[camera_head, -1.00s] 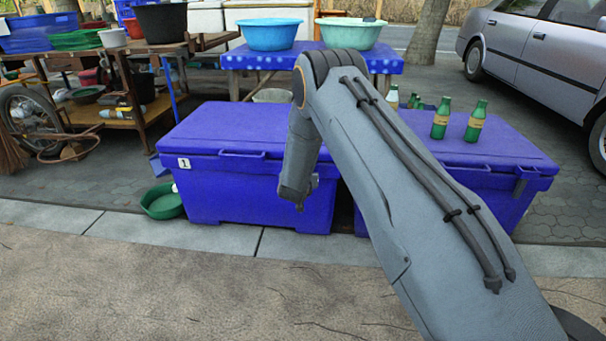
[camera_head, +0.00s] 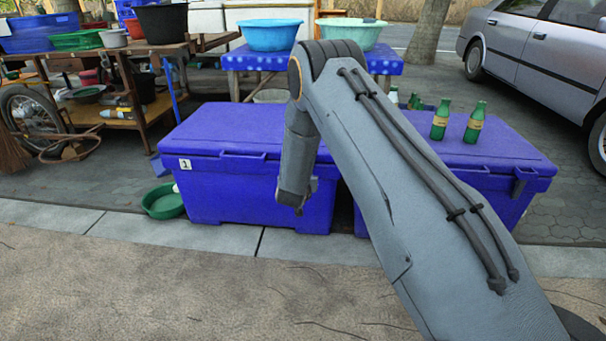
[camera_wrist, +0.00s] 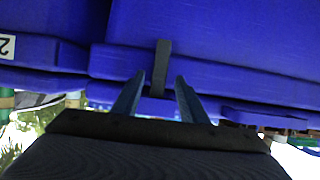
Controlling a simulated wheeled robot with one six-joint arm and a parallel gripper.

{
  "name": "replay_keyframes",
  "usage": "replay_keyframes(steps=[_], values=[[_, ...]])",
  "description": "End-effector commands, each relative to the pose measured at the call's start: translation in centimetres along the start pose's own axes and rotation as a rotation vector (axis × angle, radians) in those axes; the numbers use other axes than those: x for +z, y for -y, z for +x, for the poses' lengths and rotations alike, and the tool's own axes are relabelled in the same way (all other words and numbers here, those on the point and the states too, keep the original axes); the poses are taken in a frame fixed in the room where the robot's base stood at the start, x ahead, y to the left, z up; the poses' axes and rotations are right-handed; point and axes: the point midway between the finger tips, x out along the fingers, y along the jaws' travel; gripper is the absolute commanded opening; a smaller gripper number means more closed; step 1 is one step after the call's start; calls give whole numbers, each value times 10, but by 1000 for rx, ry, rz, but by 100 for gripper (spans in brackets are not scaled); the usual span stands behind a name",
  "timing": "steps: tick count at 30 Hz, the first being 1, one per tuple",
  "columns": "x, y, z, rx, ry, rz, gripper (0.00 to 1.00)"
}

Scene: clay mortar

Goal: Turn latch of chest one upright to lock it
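Chest one (camera_head: 225,190) is a blue lidded box with a white "1" label, left of centre in the head view. In the wrist view, which is upside down, its grey latch (camera_wrist: 163,65) is a narrow bar lying straight across the lid rim. My gripper (camera_wrist: 160,80) is open, with one finger on each side of the latch's lid end in the picture. I cannot tell whether either finger touches it. In the head view my gripper (camera_head: 293,200) hangs before the chest's right front, and my arm hides most of the latch area.
Chest two (camera_head: 460,192), also blue, stands close on the right with green bottles (camera_head: 440,119) on its lid. A green bowl (camera_head: 163,201) lies at chest one's left. A table with two basins (camera_head: 268,36) stands behind. The pavement in front is clear.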

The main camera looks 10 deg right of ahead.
Motion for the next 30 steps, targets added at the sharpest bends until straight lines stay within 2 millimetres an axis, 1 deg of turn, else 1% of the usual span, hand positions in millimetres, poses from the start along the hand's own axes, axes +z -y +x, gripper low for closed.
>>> replay_keyframes(steps=[1, 3, 6, 9, 12, 20, 22, 23, 26, 29, 30], values=[[-2, 0, -11, -1, 1, -1, 39], [-2, 0, -22, 0, 1, -1, 39], [-1, 0, -34, 0, 1, -1, 39], [-1, 0, -42, 0, 1, 0, 39], [0, 0, -44, 0, 0, 0, 39], [0, 0, -44, 0, 0, 0, 39], [-2, 4, -47, -9, 6, -1, 39], [-3, 8, -50, -17, 12, -2, 39], [-8, 32, -69, -72, 58, -12, 39], [-14, 68, -105, -160, 138, -33, 39], [-15, 82, -124, -199, 179, -46, 39]])
